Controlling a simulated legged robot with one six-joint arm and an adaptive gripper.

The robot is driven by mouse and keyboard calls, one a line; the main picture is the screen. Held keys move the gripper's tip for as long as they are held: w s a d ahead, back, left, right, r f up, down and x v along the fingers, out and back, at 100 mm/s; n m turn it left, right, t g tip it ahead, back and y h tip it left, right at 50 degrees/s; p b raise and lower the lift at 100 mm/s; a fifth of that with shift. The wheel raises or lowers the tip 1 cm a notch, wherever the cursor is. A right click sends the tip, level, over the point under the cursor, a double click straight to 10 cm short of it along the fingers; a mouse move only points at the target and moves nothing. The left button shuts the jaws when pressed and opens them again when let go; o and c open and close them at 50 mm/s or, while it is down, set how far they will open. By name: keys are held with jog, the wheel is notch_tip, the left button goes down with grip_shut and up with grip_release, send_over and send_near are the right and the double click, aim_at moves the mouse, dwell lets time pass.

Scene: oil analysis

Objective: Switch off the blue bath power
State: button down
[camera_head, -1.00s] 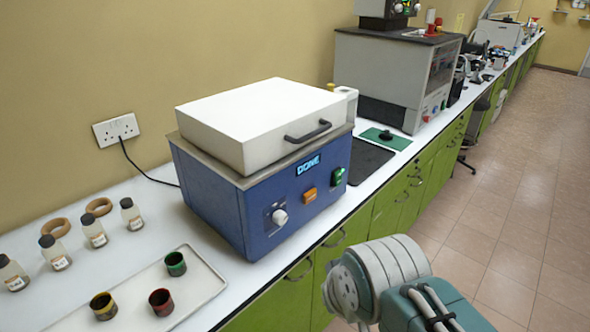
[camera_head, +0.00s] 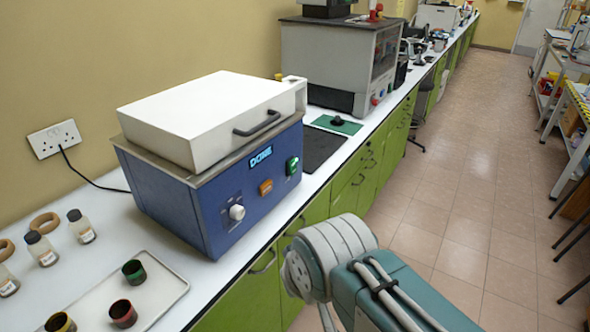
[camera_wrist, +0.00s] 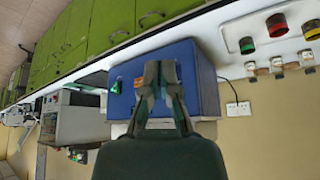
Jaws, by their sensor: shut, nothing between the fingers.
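The blue bath (camera_head: 200,205) stands on the white bench with its white lid (camera_head: 205,115) closed. Its front carries a white knob (camera_head: 237,212), an orange switch (camera_head: 266,187), a lit display reading "DONE" (camera_head: 261,156) and a green power switch (camera_head: 293,165) at the right. In the wrist view, which is upside down, the blue bath (camera_wrist: 203,85) is behind my gripper (camera_wrist: 160,66). My gripper is shut and empty, pointing toward the bath's front. The green switch (camera_wrist: 116,87) shows left of the fingers. The gripper's distance from the bath cannot be told.
A tray (camera_head: 172,288) with coloured cups is at the front left, near small bottles (camera_head: 80,226). A dark mat (camera_head: 322,148) and a grey machine (camera_head: 335,62) are right of the bath. The aisle floor (camera_head: 470,180) is clear.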

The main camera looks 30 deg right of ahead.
jog(key=w+d+f+m+t+h, duration=0.1)
jog(key=w+d+m+t, duration=0.1)
jog(key=w+d+m, duration=0.5)
jog(key=w+d+f+m+t+h, duration=0.1)
jog(key=w+d+f+m+t, duration=0.15)
jog(key=w, duration=0.85)
jog(key=w+d+f+m+t+h, duration=0.2)
jog(key=w+d+f+m+t, duration=0.3)
jog(key=w+d+m, duration=0.3)
jog(key=d+f+m, duration=0.1)
jog(key=d+m, duration=0.1)
jog(key=shift+w+d, duration=0.25)
jog(key=shift+d, duration=0.15)
jog(key=shift+f+t, duration=0.1)
jog(key=shift+t, duration=0.15)
send_near(296, 170)
jog(key=w+d, duration=0.3)
jog(key=d, duration=0.1)
jog(key=w+a, duration=0.1)
jog(key=w+a+f, duration=0.1)
jog(key=w, duration=0.1)
jog(key=shift+w+a, duration=0.2)
jog(key=shift+w, duration=0.1)
